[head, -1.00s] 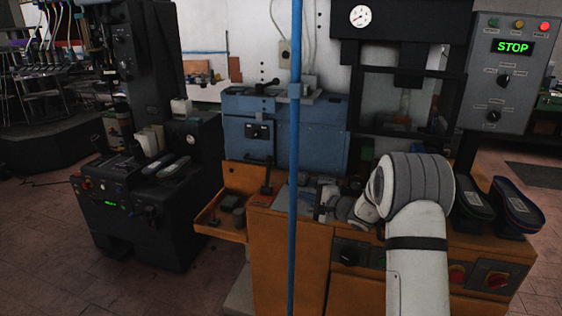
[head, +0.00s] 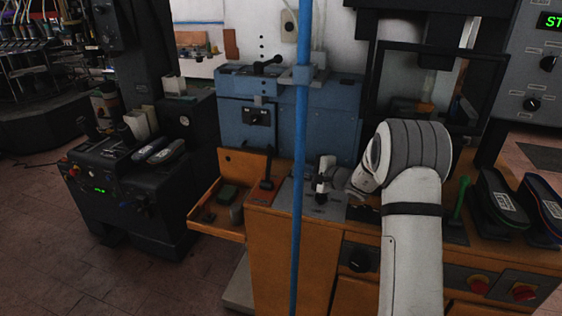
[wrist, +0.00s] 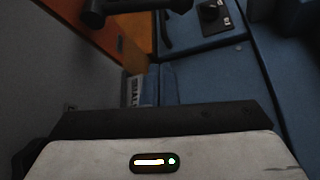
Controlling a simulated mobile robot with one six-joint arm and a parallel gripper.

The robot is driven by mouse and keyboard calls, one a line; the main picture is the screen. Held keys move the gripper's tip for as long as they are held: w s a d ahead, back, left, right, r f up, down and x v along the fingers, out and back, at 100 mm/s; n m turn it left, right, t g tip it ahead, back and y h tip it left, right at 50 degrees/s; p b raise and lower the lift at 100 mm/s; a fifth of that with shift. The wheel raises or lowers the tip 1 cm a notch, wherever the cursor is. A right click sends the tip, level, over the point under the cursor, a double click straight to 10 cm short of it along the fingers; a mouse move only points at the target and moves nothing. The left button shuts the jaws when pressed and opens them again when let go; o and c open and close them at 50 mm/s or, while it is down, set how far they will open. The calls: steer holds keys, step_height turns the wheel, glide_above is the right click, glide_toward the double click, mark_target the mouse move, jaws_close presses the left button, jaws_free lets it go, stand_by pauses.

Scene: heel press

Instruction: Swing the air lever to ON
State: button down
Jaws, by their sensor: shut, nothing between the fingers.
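A black upright lever (head: 267,170) stands at the orange side tray, left of the blue pipe. Another black handle (head: 265,62) lies across the top of the blue machine. I cannot tell from the pictures which is the air lever, and no ON marking is legible. My gripper (head: 321,186) is small in the head view, just right of the blue pipe over the grey plate, apart from both levers. It is shut and empty. In the wrist view a dark bar-shaped handle (wrist: 140,6) crosses the top edge, and the fingertips are not clear.
The vertical blue pipe (head: 301,170) stands between my gripper and the upright lever. The blue machine (head: 235,115) rises behind. The orange tray (head: 213,236) holds small items.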

mark_target(269, 165)
steer(key=shift+w+a, duration=0.1)
steer(key=shift+a, duration=0.15)
steer(key=p+x, duration=0.2)
steer(key=x, duration=0.7)
steer(key=shift+w+a+r+p, duration=0.1)
steer(key=shift+a+p, duration=0.15)
steer(key=shift+p, duration=0.05)
steer(key=s, duration=0.1)
steer(key=s+a, duration=0.1)
steer(key=s+r+p, duration=0.1)
steer(key=shift+a, duration=0.25)
steer(key=shift+s, duration=0.1)
